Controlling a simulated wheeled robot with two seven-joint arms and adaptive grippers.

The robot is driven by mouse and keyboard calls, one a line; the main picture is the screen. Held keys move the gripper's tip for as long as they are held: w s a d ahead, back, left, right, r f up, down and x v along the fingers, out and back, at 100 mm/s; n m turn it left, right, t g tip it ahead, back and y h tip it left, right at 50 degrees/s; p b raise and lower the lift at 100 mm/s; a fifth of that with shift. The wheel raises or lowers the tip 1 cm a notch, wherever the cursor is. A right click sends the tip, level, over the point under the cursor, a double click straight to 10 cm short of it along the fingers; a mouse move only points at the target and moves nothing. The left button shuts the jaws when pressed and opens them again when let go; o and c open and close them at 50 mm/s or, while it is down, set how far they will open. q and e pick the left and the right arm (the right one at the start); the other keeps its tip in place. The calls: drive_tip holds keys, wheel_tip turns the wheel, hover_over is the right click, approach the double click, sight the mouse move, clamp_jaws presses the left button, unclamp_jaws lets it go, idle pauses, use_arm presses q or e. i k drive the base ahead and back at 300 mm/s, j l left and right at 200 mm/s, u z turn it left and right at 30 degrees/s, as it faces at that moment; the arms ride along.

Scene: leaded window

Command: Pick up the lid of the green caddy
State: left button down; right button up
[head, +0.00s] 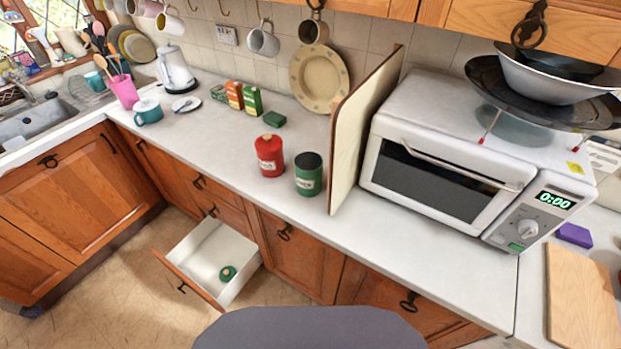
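The green caddy (308,180) stands upright on the white worktop, left of an upright board, with a pale label on its front. Its top looks dark and open, with no lid on it. A small round green piece with a lighter middle, which looks like the lid (228,272), lies on the floor of the open drawer (205,252) below the worktop. Neither of my grippers is in view.
A red caddy (270,157) with its lid on stands left of the green one. A tall thin board (362,130) and a microwave (450,160) stand to the right. The pulled-out drawer juts over the floor. The worktop left of the caddies has free room.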

sight(226, 274)
drive_tip(key=j+z, duration=0.1)
drive_tip(key=j, duration=0.35)
drive_tip(key=k+j, duration=0.15)
drive_tip(key=j, duration=0.3)
drive_tip(key=j+z, duration=0.15)
drive_tip(key=j, duration=0.3)
drive_tip(key=k+j+z, duration=0.1)
drive_tip(key=j, duration=0.35)
drive_tip(key=k+j, duration=0.2)
drive_tip(key=j, duration=0.25)
drive_tip(key=i+z, duration=0.05)
